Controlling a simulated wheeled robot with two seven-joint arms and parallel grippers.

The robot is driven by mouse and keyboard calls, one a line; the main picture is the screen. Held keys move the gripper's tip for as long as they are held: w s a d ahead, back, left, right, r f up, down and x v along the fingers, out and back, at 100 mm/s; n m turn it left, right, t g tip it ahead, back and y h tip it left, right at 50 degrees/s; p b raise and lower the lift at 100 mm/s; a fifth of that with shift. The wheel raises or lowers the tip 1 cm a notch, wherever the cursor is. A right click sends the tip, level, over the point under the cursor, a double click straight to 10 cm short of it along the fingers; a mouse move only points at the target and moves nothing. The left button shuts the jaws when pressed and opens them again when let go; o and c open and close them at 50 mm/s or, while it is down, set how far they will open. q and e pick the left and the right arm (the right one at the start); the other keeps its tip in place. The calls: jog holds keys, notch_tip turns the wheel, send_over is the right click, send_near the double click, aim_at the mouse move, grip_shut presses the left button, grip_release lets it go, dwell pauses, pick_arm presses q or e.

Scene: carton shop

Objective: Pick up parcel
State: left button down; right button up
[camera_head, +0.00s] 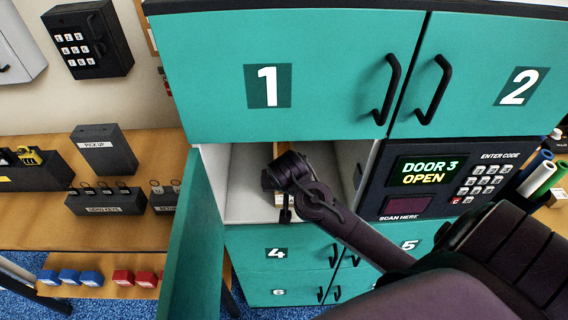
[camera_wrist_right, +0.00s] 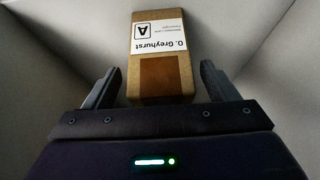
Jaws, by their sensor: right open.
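The parcel (camera_wrist_right: 158,52) is a brown cardboard box with a white label reading "O. Greyhurst" and a large "A". In the right wrist view it lies ahead inside a pale locker compartment. My right gripper (camera_wrist_right: 155,74) is open, with one finger on each side of the parcel's near end and gaps on both sides. In the head view my right arm reaches into the open compartment (camera_head: 238,185) below door 1, and a little brown shows behind the wrist. My left gripper is not in view.
The open teal door (camera_head: 190,250) stands out at the compartment's left. The locker screen (camera_head: 428,171) reads "DOOR 3 OPEN". Compartment walls are close on both sides of my right gripper. A wooden table (camera_head: 40,215) with key trays stands at left.

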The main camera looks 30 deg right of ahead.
jog(key=w, duration=0.1)
jog(key=w+d+p, duration=0.1)
jog(key=w, duration=0.1)
jog(key=w+d, duration=0.1)
jog(key=shift+w+d, duration=0.2)
jog(key=shift+d, duration=0.05)
jog(key=w+d+p, duration=0.1)
jog(key=w+d, duration=0.1)
jog(key=w, duration=0.1)
jog(key=w+p, duration=0.1)
jog(key=shift+w+d+p, duration=0.2)
jog(key=shift+d+p, duration=0.1)
jog(key=shift+d, duration=0.1)
jog(key=shift+w+d+f, duration=0.1)
jog(key=shift+w+f, duration=0.15)
jog(key=shift+f, duration=0.25)
jog(key=shift+s, duration=0.1)
jog(key=shift+c, duration=0.3)
jog(key=c, duration=1.4)
jog(key=shift+c, duration=0.5)
jog(key=shift+w+d+r, duration=0.1)
jog(key=shift+w+r, duration=0.05)
jog(key=shift+w, duration=0.05)
